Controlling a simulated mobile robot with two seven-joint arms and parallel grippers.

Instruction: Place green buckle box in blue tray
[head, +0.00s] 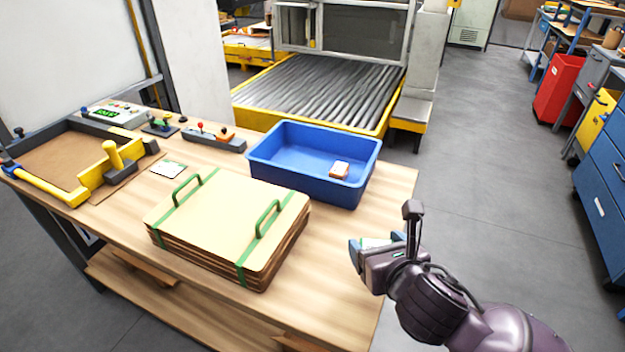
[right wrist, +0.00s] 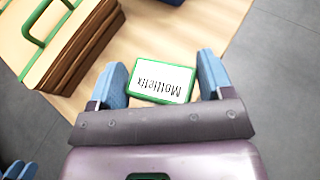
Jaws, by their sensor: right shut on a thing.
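The green buckle box (right wrist: 162,80), green-edged with a white label, sits between the blue fingers of my right gripper (right wrist: 163,82), which is shut on it. In the head view my right gripper (head: 368,245) holds the box at the table's right front side, and only a sliver of the box (head: 376,242) shows. The blue tray (head: 293,184) stands on the table, farther back and to the left of this gripper. A small orange-and-white box (head: 339,169) lies inside the tray. Blue fingertips, apparently of my left gripper (right wrist: 16,170), show at the lower left of the wrist view.
A stack of boards (head: 228,222) with green straps and handles lies left of my right gripper, in front of the tray. A control box (head: 112,113), levers and a yellow-handled frame (head: 75,165) occupy the left of the table. A roller conveyor (head: 318,88) lies behind.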

